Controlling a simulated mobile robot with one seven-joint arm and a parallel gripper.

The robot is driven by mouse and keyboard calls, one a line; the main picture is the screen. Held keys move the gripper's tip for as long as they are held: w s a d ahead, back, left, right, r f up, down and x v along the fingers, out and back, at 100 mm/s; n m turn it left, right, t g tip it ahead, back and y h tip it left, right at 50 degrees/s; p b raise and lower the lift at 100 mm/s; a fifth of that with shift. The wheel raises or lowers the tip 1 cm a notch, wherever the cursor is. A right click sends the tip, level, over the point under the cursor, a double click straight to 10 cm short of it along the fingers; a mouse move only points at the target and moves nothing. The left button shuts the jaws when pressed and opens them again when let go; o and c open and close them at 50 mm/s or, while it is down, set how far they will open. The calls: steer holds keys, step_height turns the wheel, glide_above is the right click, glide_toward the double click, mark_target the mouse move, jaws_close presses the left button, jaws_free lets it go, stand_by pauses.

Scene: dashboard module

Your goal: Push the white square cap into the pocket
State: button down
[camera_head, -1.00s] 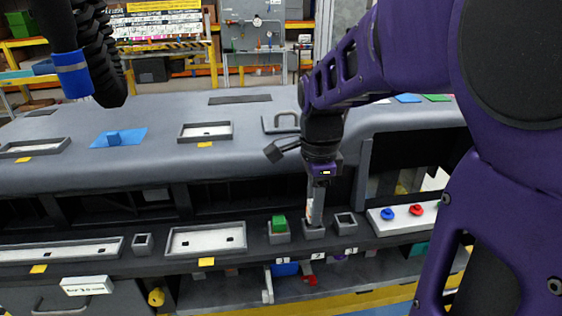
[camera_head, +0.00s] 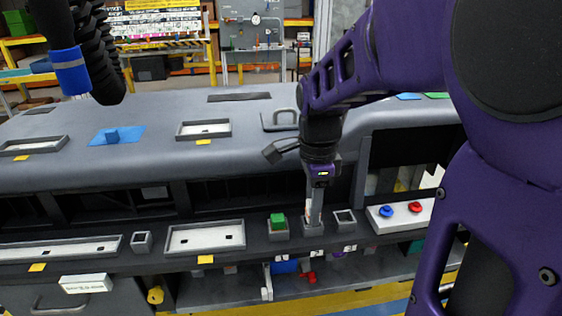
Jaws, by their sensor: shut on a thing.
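My gripper (camera_head: 313,218) points down at the middle small grey square pocket (camera_head: 313,230), the one by the label 2. Its fingertips are at the pocket's mouth. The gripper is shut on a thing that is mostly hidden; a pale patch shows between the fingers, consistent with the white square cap. I cannot tell how deep it sits in the pocket. The pocket on the right (camera_head: 345,221) is open and looks empty.
A long white tray (camera_head: 207,237) and a small grey box (camera_head: 141,242) lie to the left on the front ledge. A white panel with blue and red knobs (camera_head: 415,208) stands to the right. The grey dashboard (camera_head: 160,165) rises behind.

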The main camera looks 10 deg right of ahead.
steer(key=shift+f, duration=0.5)
steer(key=c, duration=0.5)
jaws_free()
steer(key=shift+c, duration=0.2)
step_height(320, 180, up, 12)
steer(key=p, duration=0.3)
